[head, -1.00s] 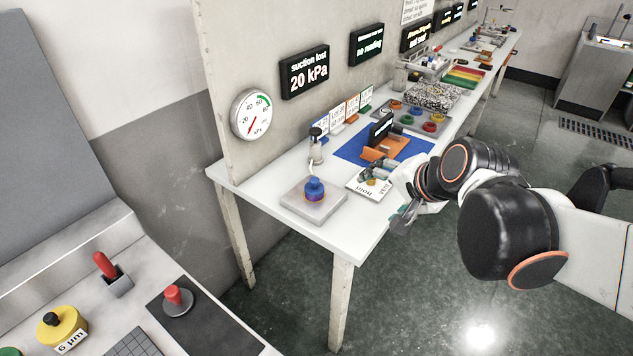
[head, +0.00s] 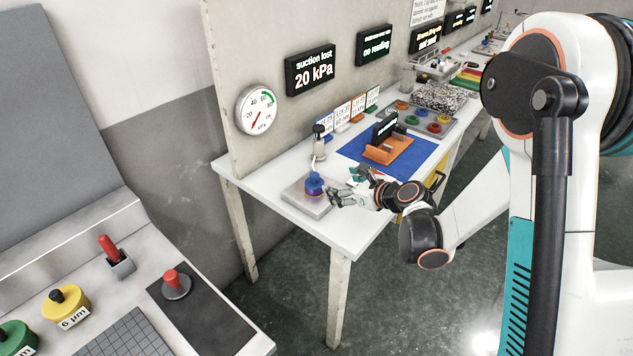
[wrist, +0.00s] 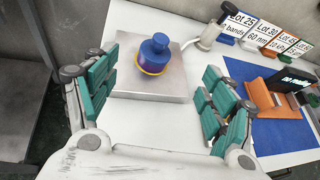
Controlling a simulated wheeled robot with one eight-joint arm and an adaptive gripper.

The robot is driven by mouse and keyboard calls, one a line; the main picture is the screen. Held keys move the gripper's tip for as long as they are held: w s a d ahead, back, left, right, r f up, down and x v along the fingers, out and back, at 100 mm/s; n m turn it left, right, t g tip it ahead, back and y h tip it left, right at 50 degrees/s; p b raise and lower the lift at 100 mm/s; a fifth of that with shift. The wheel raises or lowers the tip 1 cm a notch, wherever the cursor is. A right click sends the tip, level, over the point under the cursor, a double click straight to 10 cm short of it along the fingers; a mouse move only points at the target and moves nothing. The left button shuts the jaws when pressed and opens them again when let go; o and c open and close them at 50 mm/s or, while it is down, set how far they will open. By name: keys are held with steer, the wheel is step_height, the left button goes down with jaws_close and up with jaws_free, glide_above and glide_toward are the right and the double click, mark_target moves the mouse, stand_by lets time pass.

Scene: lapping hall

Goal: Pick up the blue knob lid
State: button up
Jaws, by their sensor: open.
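The blue knob lid (head: 314,184) stands upright on a square grey metal plate (head: 296,197) near the table's left end. In the wrist view the lid (wrist: 154,52) has a round knob on a wider body with a thin yellow-orange rim at its base. My gripper (head: 345,195) is just right of the lid in the head view. In the wrist view my gripper (wrist: 158,95) is open and empty, its teal finger pads apart, with the lid ahead between them and a little beyond the tips.
A pump bottle (head: 319,142) with a bent spout stands close behind the lid. A blue mat (head: 352,149) carries an orange stand (head: 388,149) with a dark display to the right. Small lot cards (head: 343,113) line the wall. The table's front edge is near the plate.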

mark_target(318, 179)
steer(key=shift+m, duration=0.8)
steer(key=b+x, duration=0.1)
steer(key=x, duration=0.3)
steer(key=f+b+x, duration=0.1)
steer(key=x, duration=0.4)
steer(key=shift+f, duration=0.15)
steer(key=shift+r+b+x, duration=0.15)
steer(key=shift+b+x, duration=0.5)
steer(key=shift+x, duration=0.7)
steer(key=shift+r+b+x, duration=0.2)
steer(key=shift+b+x, duration=0.4)
steer(key=shift+x, duration=0.75)
steer(key=shift+w+a, duration=0.1)
steer(key=shift+w, duration=0.05)
steer(key=shift+c, duration=0.5)
steer(key=c, duration=1.3)
